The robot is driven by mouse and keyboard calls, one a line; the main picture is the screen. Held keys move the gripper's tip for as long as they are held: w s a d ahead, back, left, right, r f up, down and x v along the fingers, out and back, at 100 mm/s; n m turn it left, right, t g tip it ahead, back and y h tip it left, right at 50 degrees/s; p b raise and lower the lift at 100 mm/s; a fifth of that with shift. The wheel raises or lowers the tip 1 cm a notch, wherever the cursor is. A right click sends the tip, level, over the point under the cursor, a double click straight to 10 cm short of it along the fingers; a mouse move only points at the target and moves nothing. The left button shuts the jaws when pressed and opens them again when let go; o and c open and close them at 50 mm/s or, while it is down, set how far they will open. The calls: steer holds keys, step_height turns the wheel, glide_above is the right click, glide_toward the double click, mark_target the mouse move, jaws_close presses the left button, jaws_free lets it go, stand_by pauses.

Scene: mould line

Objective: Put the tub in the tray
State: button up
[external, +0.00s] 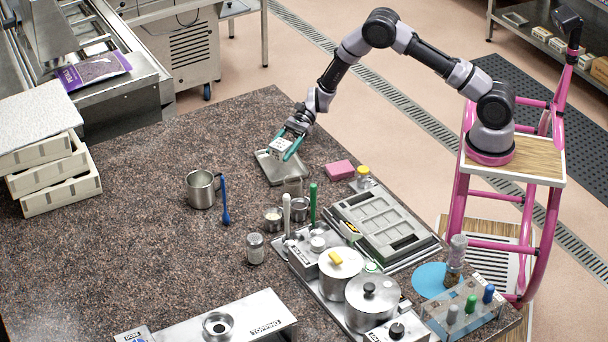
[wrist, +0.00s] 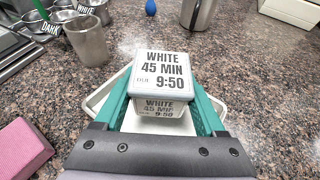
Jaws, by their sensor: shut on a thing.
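The tub (external: 280,146) is a small white box. In the wrist view the tub (wrist: 161,66) has a lid and a side label, both reading WHITE, 45 MIN, DUE 9:50. My gripper (external: 287,148) is shut on it, with a green finger on each side; the gripper (wrist: 163,92) also shows in the wrist view. The shallow metal tray (external: 272,172) lies on the counter under the gripper. In the wrist view the tray (wrist: 97,99) is mostly hidden behind the tub and fingers. I cannot tell whether the tub touches the tray.
A pink block (external: 340,169) and a yellow-capped jar (external: 363,179) stand right of the tray. A metal beaker (external: 292,186) is close to the tray's front edge. A steel jug (external: 201,190) and blue spatula (external: 225,203) are to the left.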

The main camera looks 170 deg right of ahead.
mark_target(281, 166)
steer(key=shift+f, duration=1.85)
steer(key=o, duration=1.4)
steer(key=shift+f, duration=0.1)
steer(key=shift+o, duration=0.2)
steer(key=v, duration=1.2)
steer(key=shift+a, duration=0.1)
